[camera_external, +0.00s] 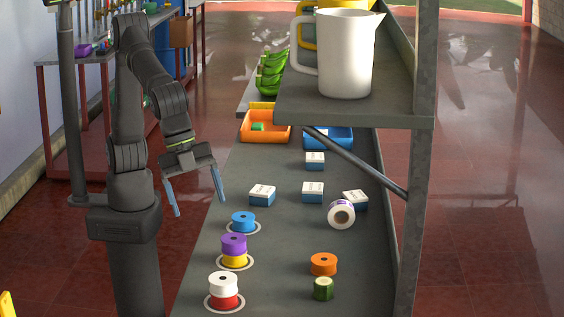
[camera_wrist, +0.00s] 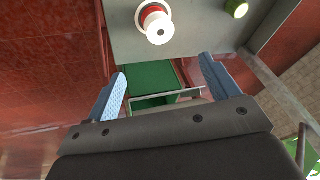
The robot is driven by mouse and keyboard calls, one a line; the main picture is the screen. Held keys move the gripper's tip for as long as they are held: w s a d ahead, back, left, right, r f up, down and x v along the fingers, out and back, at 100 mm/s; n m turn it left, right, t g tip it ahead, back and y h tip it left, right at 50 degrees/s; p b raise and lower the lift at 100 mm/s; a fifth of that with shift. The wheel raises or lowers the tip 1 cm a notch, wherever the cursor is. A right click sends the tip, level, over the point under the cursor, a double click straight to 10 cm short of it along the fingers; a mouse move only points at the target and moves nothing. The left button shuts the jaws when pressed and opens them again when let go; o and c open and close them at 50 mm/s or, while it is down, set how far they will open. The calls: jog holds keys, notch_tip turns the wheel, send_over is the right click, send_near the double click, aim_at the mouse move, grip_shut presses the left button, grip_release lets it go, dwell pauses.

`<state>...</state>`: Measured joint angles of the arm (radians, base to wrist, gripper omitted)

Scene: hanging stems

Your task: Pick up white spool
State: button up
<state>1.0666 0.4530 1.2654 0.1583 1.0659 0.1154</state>
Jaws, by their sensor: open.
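The white spool (camera_external: 223,283) sits on top of a red spool (camera_external: 224,301) inside a pale ring at the near left of the grey bench. It also shows in the wrist view (camera_wrist: 159,31), near the top, seen from above with a red edge under it. My gripper (camera_external: 194,204) is open and empty, with its two blue fingers spread beside the bench's left edge, beyond and above the white spool. In the wrist view my fingers (camera_wrist: 165,92) point toward the bench, and the white spool lies past their tips, apart from them.
A purple spool (camera_external: 234,242) on a yellow one (camera_external: 234,261) and a blue spool (camera_external: 243,220) stand farther back in rings. An orange spool (camera_external: 323,263) and a green cylinder (camera_external: 323,289) stand right. A shelf (camera_external: 350,112) with a white jug (camera_external: 346,55) overhangs the bench's rear.

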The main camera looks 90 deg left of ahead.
jog(key=w+a+n, duration=0.1)
jog(key=n, duration=0.3)
send_over(219, 284)
jog(key=s+a, duration=0.2)
jog(key=shift+g+h, duration=0.3)
jog(key=f, duration=1.1)
jog(key=shift+w+a+f, duration=0.1)
jog(key=shift+w, duration=0.15)
jog(key=shift+x, duration=2.7)
jog(key=shift+c, duration=0.2)
jog(key=c, duration=1.1)
